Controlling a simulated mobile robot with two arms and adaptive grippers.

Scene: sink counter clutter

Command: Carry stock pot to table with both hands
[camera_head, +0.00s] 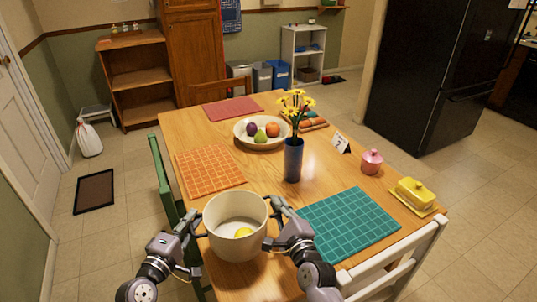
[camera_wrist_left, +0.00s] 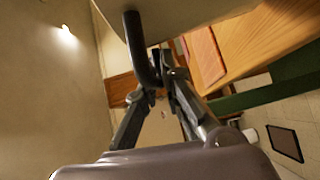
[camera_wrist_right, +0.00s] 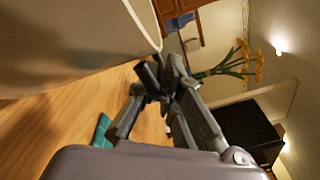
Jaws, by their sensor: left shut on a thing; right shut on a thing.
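My left gripper (camera_head: 188,222) is shut on the pot's left handle; the left wrist view shows the dark handle (camera_wrist_left: 138,45) between the fingers. My right gripper (camera_head: 277,207) is shut on the right handle. In the right wrist view the pot's wall (camera_wrist_right: 70,40) fills the upper left, and the fingers (camera_wrist_right: 165,88) close around the dark handle, which they partly hide.
An orange mat (camera_head: 210,168) lies behind the pot, and a teal mat (camera_head: 350,225) lies to its right. A blue vase with yellow flowers (camera_head: 293,160) and a fruit bowl (camera_head: 243,139) stand farther back. A white chair (camera_head: 400,258) and a green chair (camera_head: 160,170) border the table.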

